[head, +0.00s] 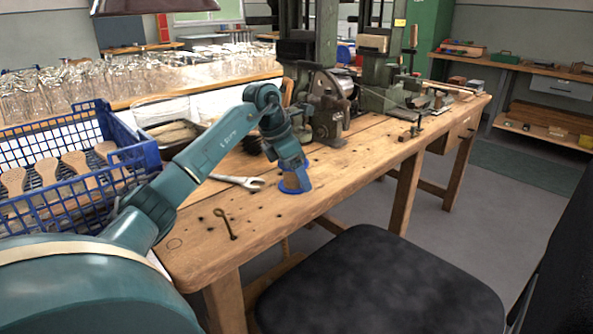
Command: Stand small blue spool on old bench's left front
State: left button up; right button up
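The small blue spool (296,187) is on the old wooden bench (345,170), near its front edge and right of the wrench. Its wide bottom flange shows; my gripper hides most of its upper part. My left gripper (292,172) points down directly over the spool, at its top. Its fingers do not show clearly, so I cannot tell whether they are closed on it. The bench's left front corner is bare wood with a faint ring mark (174,244). My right gripper is not in view.
A wrench (240,182) and a dark metal hook (226,224) lie on the bench between spool and left front. A blue crate (150,155) with wooden brush pieces stands at left. Green machines (330,110) stand behind. A dark chair (375,285) is in front.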

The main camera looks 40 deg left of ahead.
pick_arm(q)
jog(key=shift+o, duration=1)
jog(key=shift+r, duration=0.15)
jog(key=p+v, duration=0.2)
jog(key=v, duration=0.8)
jog(key=shift+r+p, duration=0.3)
jog(key=shift+r, duration=0.05)
jog(key=shift+s+a+r, duration=0.1)
jog(key=shift+s+r, duration=0.25)
jog(key=shift+r, duration=0.2)
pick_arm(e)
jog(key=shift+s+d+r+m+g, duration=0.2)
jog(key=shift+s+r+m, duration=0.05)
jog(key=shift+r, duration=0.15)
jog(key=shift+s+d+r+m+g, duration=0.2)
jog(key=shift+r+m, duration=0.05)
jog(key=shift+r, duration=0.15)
